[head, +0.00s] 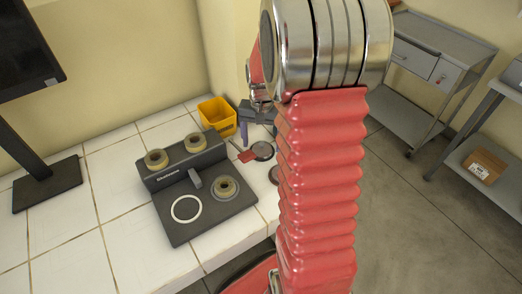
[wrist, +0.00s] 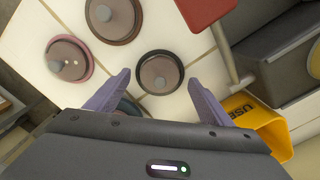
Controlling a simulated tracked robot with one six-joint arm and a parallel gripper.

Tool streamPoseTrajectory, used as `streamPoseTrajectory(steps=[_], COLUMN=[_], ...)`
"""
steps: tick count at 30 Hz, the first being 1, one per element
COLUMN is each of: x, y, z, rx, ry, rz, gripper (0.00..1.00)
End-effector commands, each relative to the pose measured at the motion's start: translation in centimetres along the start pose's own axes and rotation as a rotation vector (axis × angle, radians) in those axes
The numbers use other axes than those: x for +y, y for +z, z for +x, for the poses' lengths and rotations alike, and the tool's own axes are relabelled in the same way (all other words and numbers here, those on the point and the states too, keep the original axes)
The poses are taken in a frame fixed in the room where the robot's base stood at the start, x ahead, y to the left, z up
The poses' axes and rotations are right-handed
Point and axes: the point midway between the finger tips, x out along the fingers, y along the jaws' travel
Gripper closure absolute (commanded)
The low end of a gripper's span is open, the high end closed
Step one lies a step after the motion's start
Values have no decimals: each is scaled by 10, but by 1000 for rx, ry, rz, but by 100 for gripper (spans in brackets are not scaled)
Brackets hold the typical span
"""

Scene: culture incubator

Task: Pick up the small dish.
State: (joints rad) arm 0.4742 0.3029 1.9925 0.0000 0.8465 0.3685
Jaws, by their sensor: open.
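In the wrist view several round, lidded dishes sit on white tiles. A bluish round thing (wrist: 128,106) is partly hidden by my left finger. I cannot tell for sure which is the small dish. My gripper (wrist: 158,82) is open and empty, with purple-grey fingers. In the head view a grey dish (head: 262,151) lies below my gripper, near the counter edge.
A yellow container (head: 217,115) stands at the counter's back, and close to my right finger in the wrist view (wrist: 262,122). A red-handled tool (head: 246,156) lies beside the dishes. A black device with ring-shaped parts (head: 180,225) is to the left. Grey carts stand right.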

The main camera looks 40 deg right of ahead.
Motion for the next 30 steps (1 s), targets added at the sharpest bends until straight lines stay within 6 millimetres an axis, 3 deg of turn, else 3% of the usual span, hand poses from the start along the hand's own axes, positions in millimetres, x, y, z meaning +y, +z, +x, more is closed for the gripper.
streamPoseTrajectory(steps=[4, 20, 30], x=[0, 0, 0], y=[0, 0, 0], z=[12, 12, 12], rx=[-1, 0, 0], ry=[0, 0, 0], rz=[0, 1, 1], gripper=[26, 26, 49])
